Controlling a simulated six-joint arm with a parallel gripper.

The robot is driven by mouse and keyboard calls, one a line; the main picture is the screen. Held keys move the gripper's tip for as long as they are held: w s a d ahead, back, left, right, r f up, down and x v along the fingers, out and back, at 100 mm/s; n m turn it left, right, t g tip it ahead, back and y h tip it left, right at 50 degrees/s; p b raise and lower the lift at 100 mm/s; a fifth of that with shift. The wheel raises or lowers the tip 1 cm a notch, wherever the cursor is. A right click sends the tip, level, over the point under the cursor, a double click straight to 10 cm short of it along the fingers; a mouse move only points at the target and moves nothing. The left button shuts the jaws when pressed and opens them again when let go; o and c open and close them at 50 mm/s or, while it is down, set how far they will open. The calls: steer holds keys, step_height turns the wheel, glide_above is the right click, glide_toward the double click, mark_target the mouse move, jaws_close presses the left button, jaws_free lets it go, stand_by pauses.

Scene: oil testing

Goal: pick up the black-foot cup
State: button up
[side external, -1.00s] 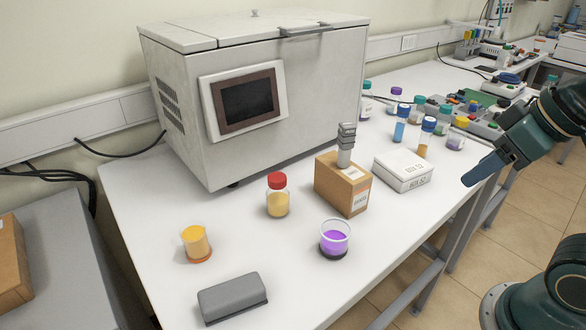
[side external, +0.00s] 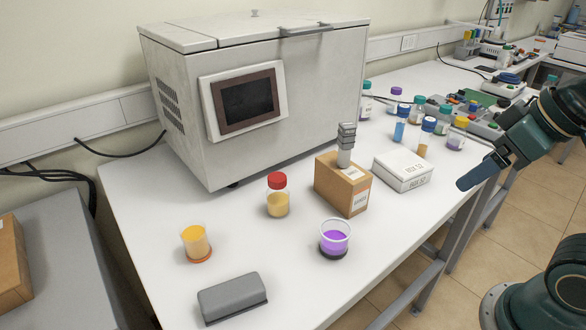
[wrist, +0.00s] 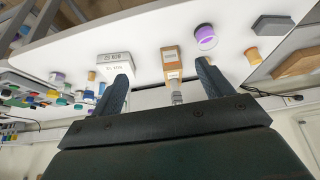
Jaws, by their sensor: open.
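The black-foot cup (side external: 334,240) is a clear cup with purple liquid and a dark base. It stands upright near the front of the white table. In the wrist view the cup (wrist: 205,37) shows beyond the right finger, apart from it. My gripper (side external: 466,184) is at the right in the side view, over the table's right edge and well away from the cup. In the wrist view my gripper (wrist: 163,80) has its two fingers spread with nothing between them touching.
A cardboard box (side external: 342,184), white box (side external: 403,171), red-capped jar (side external: 278,197), orange cup (side external: 196,243) and grey block (side external: 232,298) stand on the table. A large white machine (side external: 260,95) stands behind. Several capped bottles (side external: 400,130) are at the back right.

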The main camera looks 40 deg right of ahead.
steer(key=w+a+f+m+g, duration=0.2)
steer(key=w+a+m, duration=0.4)
steer(key=w+m, duration=0.2)
steer(key=w+a+f+m+g, duration=0.3)
steer(key=w+a+m, duration=0.4)
steer(key=w+m, duration=0.2)
steer(key=shift+f+m+g, duration=0.25)
steer(key=shift+m+g, duration=0.05)
steer(key=shift+m, duration=0.3)
steer(key=shift+w+f, duration=0.1)
steer(key=shift+f, duration=0.05)
steer(key=shift+f, duration=4.15)
